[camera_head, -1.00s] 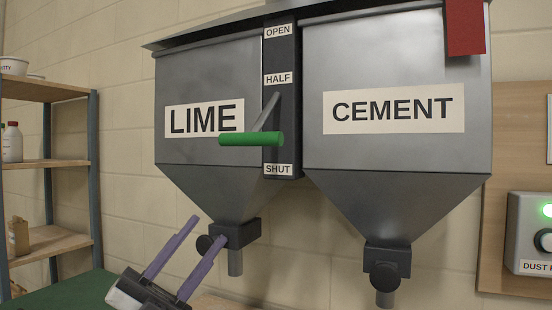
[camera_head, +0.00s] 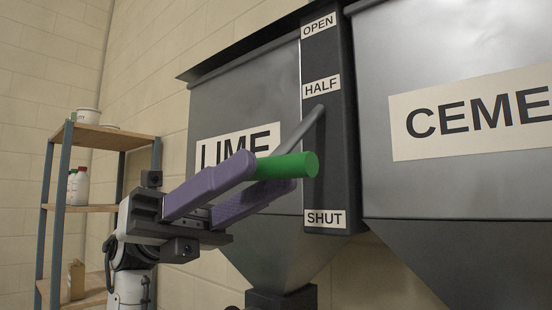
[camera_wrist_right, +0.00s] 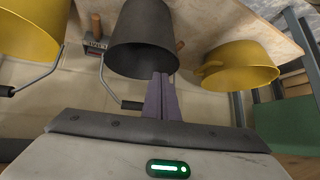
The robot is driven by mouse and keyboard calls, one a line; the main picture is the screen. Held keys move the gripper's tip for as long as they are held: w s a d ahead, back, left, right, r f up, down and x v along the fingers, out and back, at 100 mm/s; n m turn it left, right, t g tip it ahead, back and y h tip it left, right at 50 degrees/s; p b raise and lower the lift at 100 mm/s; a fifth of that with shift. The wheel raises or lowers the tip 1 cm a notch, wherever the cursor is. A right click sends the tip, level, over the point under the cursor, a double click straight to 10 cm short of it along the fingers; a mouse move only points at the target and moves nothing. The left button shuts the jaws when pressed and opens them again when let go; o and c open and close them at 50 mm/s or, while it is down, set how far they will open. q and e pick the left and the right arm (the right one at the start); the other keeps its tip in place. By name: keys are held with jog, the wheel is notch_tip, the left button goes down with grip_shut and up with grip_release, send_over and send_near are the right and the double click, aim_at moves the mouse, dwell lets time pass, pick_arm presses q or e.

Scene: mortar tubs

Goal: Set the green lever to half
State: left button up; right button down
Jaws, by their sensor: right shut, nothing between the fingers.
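The green lever handle (camera_head: 292,165) shows in the head view on a grey arm in front of the dark strip (camera_head: 335,150) between the hoppers. In the picture, the handle is between the HALF label (camera_head: 321,86) and the SHUT label (camera_head: 325,218). My left gripper (camera_head: 268,176) is at the handle's left end, one purple finger in front of it and one behind and below. The near finger hides that end, so I cannot tell whether both fingers touch it. My right gripper (camera_wrist_right: 162,92) is shut and empty in the right wrist view.
The LIME hopper (camera_head: 245,95) and CEMENT hopper (camera_head: 440,60) flank the strip. A shelf (camera_head: 95,135) with containers stands at left. In the right wrist view, a dark tub (camera_wrist_right: 143,35) is near the right fingers, with yellow tubs (camera_wrist_right: 240,65) (camera_wrist_right: 30,30) either side.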

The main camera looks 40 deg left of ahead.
aim_at(275, 168)
pick_arm(q)
jog(key=shift+x, duration=1.7)
jog(key=shift+w+a, duration=0.1)
grip_shut()
